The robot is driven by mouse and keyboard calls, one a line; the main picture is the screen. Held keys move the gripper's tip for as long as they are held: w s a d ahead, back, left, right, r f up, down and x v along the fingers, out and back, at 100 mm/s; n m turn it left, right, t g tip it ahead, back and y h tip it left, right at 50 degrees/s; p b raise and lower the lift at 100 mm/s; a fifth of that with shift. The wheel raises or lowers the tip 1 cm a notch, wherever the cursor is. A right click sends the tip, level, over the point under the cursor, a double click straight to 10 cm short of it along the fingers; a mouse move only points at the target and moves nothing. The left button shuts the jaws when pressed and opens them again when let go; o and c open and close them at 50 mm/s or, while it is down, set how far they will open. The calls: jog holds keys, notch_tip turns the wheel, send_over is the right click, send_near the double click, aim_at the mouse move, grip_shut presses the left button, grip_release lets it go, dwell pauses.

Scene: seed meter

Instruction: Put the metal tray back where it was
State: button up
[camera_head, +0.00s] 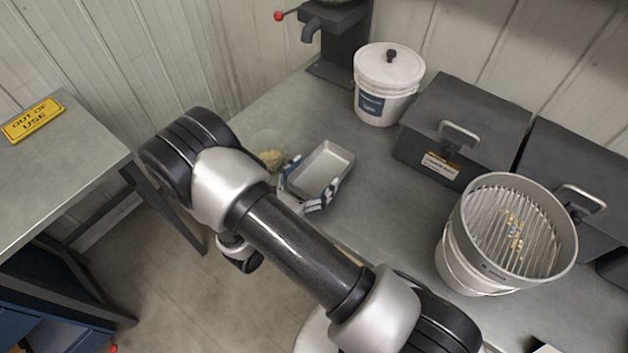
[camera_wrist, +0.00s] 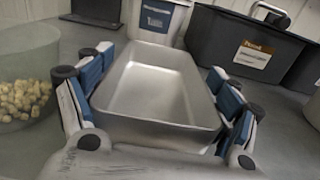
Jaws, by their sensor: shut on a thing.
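The metal tray (camera_head: 329,165) is a shallow, empty, silver rectangular pan at the left part of the grey table. It also fills the middle of the wrist view (camera_wrist: 158,92). My gripper (camera_head: 305,186) is around it, with blue-padded fingers against its left and right sides in the wrist view (camera_wrist: 160,95). The gripper is shut on the tray. The tray looks about level and at or close to the table top; I cannot tell whether it touches the table. My arm hides part of the table in front of it.
A clear bowl with yellowish pieces (camera_wrist: 22,95) stands close left of the tray. A white lidded bucket (camera_head: 386,84), dark lidded boxes (camera_head: 462,125) and a slatted sieve on a bucket (camera_head: 510,232) stand to the right. A dark stand with a spout (camera_head: 340,45) is behind.

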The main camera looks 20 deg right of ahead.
jog(key=shift+f, duration=0.75)
jog(key=shift+f, duration=0.1)
jog(key=o, duration=1)
jog(key=shift+o, duration=0.2)
